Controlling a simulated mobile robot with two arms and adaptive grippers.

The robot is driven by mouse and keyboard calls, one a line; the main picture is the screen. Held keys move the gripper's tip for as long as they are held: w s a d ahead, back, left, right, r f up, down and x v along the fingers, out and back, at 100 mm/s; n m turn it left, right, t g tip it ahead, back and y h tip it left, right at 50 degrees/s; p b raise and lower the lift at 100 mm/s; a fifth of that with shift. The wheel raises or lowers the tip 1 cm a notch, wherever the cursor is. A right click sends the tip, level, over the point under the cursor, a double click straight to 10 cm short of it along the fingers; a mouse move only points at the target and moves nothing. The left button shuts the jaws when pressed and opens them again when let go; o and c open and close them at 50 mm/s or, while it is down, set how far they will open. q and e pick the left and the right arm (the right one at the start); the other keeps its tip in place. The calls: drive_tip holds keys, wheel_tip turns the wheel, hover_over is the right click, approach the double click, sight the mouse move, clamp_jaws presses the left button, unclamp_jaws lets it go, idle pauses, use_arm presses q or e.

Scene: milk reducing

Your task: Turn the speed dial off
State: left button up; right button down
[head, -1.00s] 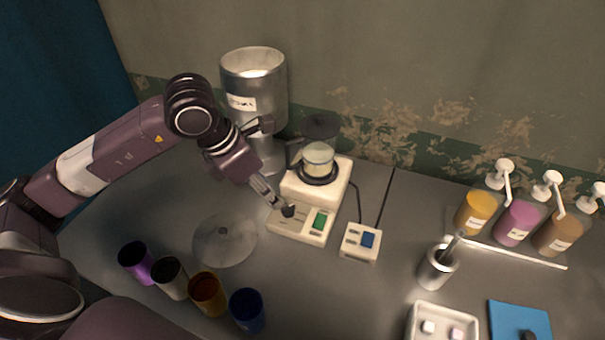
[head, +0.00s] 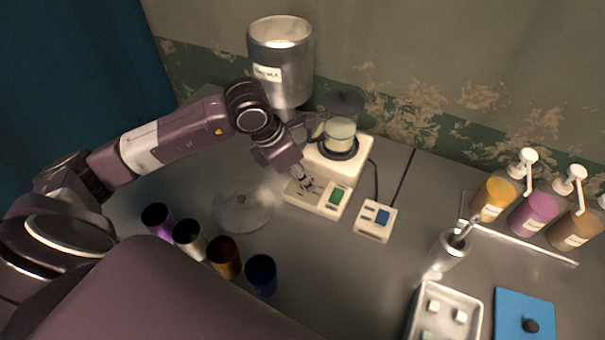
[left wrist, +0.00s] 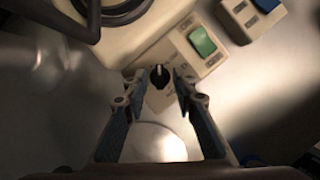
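The speed dial (left wrist: 160,77) is a black knob on the cream front panel of the blender-like machine (head: 352,148), beside a green rocker switch (head: 337,195). The green switch also shows in the left wrist view (left wrist: 202,41). My left gripper (head: 308,187) is over the panel. In the left wrist view, its two fingertips (left wrist: 160,80) stand apart on either side of the dial, with visible gaps to it. I cannot tell how far above the panel they are. The fingers partly hide the dial in the head view. My right gripper is not in view.
A blue-switch box (head: 375,220) sits right of the panel. A tall metal canister (head: 281,62) stands behind my left gripper. A clear disc (head: 243,207) and several coloured cups (head: 261,275) lie left and in front. Pump bottles (head: 535,212) stand at the right.

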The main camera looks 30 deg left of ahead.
use_arm(q)
drive_tip(key=shift+c, duration=0.4)
clamp_jaws()
drive_tip(key=n+b, duration=0.1)
drive_tip(key=n+y+b, duration=0.1)
drive_tip(key=n+b, duration=0.1)
drive_tip(key=shift+d+f+t, duration=0.1)
drive_tip(key=shift+d+t, duration=0.1)
drive_tip(key=shift+t, duration=0.1)
drive_tip(key=n+y+b, duration=0.1)
drive_tip(key=n, duration=0.2)
drive_tip(key=shift+d+b, duration=0.1)
drive_tip(key=shift+b, duration=0.25)
drive_tip(key=shift+n+y+b, duration=0.3)
drive_tip(key=shift+n+y, duration=0.1)
drive_tip(key=shift+n, duration=0.2)
